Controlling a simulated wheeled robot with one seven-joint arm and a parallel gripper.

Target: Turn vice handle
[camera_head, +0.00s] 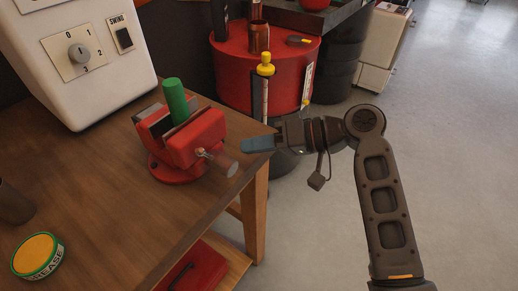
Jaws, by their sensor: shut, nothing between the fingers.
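A red vice (182,146) sits on the wooden workbench (110,195) near its right edge. A green cylinder (176,100) stands upright between its jaws. The vice handle (218,161) sticks out from the front of the vice at the lower right, with a pale, see-through-looking bar end. My gripper (246,145) comes from the right, with blue-grey fingers shut and pointing left. In the picture it is just above and right of the handle; no contact shows, though the depth gap is hard to judge.
A white machine (75,50) with a dial stands at the back left. A grease tin (38,254) lies at the bench's front left. A red drum (262,72) with a yellow-capped bottle (265,68) in front stands behind my gripper.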

